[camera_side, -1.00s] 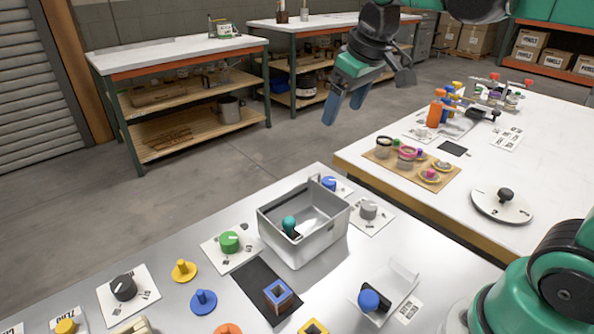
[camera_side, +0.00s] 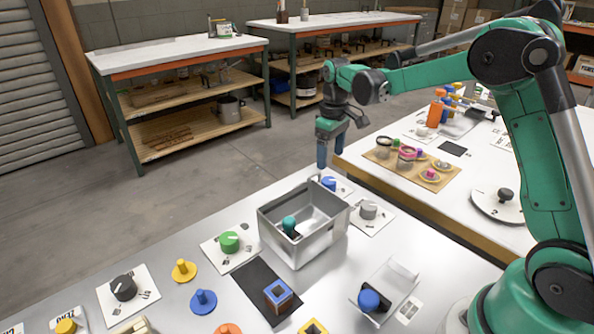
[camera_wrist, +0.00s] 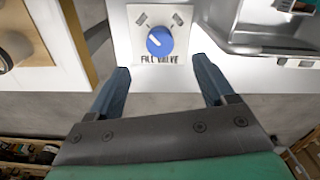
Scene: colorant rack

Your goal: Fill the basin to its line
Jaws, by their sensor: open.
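The grey open-topped basin (camera_side: 318,240) stands on the near table in the side view, with a teal knob (camera_side: 289,224) on a dark piece inside it. Its corner also shows at the upper right of the wrist view (camera_wrist: 238,30). The blue fill valve knob (camera_wrist: 160,41) sits on a white plate labelled FILL VALVE in the wrist view; in the side view it (camera_side: 329,183) is just behind the basin. My gripper (camera_side: 326,165) points down above and behind that knob. In the wrist view its open, empty fingers (camera_wrist: 160,80) lie to either side, short of the knob. I cannot make out the fill line or any water.
A green knob (camera_side: 229,242) and a grey knob (camera_side: 368,208) flank the basin on their own plates. A blue knob (camera_side: 369,299) on a bracket and a blue-orange square block (camera_side: 278,294) are in front. A second white table (camera_side: 400,192) stands to the right.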

